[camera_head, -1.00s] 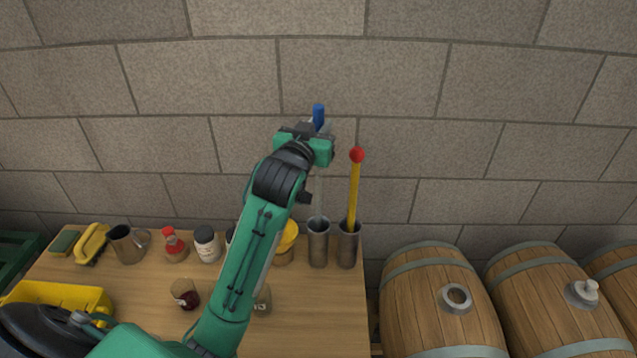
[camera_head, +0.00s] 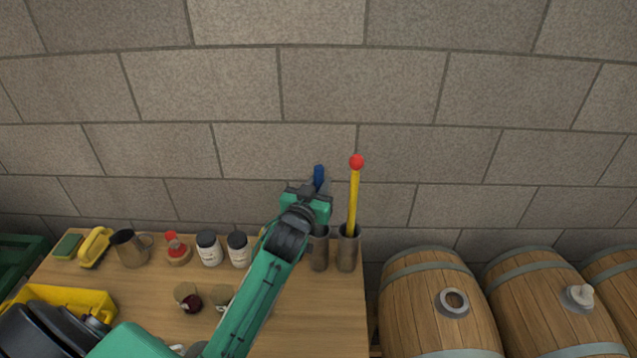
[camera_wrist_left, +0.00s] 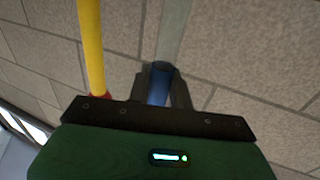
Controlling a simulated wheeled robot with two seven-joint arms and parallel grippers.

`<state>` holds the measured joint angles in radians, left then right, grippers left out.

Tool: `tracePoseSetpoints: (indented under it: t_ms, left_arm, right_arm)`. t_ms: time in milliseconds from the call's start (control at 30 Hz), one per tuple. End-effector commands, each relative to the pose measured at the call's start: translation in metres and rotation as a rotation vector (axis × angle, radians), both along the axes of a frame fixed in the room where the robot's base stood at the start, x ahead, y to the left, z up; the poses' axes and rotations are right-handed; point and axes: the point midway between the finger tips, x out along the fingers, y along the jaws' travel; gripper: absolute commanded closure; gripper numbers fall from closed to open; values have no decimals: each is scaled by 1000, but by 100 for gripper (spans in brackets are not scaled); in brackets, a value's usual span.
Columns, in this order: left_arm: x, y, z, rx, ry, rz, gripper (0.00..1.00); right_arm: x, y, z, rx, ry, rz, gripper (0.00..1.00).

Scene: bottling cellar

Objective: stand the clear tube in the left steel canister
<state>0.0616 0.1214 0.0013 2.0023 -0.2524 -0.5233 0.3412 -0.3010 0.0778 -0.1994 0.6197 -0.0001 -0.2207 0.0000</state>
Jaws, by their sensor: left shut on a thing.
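My left gripper (camera_head: 318,188) is shut on the clear tube at its blue top (camera_head: 319,172), which sticks up just above the fingers. It is right over the left steel canister (camera_head: 319,258), close above its rim. In the left wrist view the blue part (camera_wrist_left: 158,86) sits between the fingers, and the clear tube (camera_wrist_left: 173,35) runs away from them. In the head view the tube's lower part does not show; it seems to be inside the left canister, whose mouth my gripper partly hides. My right gripper is not in view.
The right steel canister (camera_head: 347,252) stands close beside, holding a yellow rod (camera_head: 353,200) with a red ball on top, near my gripper. Jars, a metal jug (camera_head: 130,248) and a yellow bin (camera_head: 62,298) stand on the table (camera_head: 320,315). Barrels (camera_head: 440,300) are at the right; a block wall is behind.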

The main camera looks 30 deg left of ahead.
Motion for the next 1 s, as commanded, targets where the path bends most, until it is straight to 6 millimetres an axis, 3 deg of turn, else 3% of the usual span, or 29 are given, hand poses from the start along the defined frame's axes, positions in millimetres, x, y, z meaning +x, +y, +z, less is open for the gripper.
tracePoseSetpoints:
  t_ms: [200,233,333,700,867,1000]
  left_arm:
    - [0,0,-3,-1,0,0,99]
    - [0,0,-3,0,0,0,77]
    - [0,0,-3,0,0,0,57]
    - [-1,0,1,0,0,0,57]
    - [-21,-3,-3,-1,1,0,57]
    - [-50,-7,-4,-2,1,-1,57]
  right_arm:
    - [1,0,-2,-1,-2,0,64]
    - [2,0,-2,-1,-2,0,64]
    - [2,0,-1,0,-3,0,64]
    - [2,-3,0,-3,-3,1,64]
    - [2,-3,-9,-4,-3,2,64]
    - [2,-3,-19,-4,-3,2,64]
